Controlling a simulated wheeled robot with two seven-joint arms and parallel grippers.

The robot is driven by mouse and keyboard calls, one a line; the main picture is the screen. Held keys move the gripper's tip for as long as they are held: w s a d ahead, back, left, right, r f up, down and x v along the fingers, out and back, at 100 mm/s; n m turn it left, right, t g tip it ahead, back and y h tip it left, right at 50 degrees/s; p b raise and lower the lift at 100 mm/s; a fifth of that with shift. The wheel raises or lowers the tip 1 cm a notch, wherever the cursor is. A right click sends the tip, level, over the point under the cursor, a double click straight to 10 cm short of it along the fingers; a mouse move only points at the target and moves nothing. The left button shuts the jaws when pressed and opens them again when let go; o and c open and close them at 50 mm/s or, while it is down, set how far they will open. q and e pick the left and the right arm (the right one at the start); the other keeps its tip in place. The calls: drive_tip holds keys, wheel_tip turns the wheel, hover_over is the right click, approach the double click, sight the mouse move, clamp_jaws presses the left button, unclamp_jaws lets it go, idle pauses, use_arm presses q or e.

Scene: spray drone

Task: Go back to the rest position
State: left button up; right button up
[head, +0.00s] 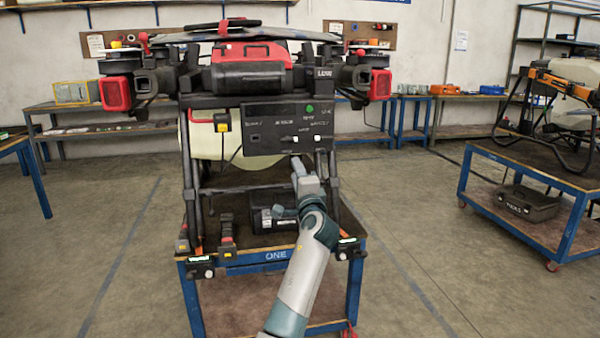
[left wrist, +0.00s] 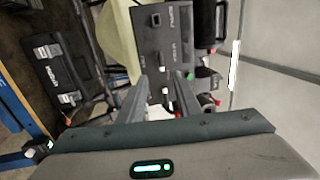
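The spray drone (head: 252,74) stands on a blue-framed cart (head: 277,256) marked ONE. Its dark control panel (head: 262,137) has a green round button or light at upper right and small switches. My left gripper (head: 298,166) is in front of the panel's lower right part. Whether a fingertip touches the panel I cannot tell. My right gripper is in neither view.
A black case (head: 270,212) sits on the cart under the drone; it also shows in the left wrist view (left wrist: 62,75). A second blue cart (head: 535,185) with another drone stands at right. Benches line the back wall. The floor between the carts is clear.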

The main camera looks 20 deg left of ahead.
use_arm(q)
drive_tip(key=shift+f, duration=0.1)
idle(0.4)
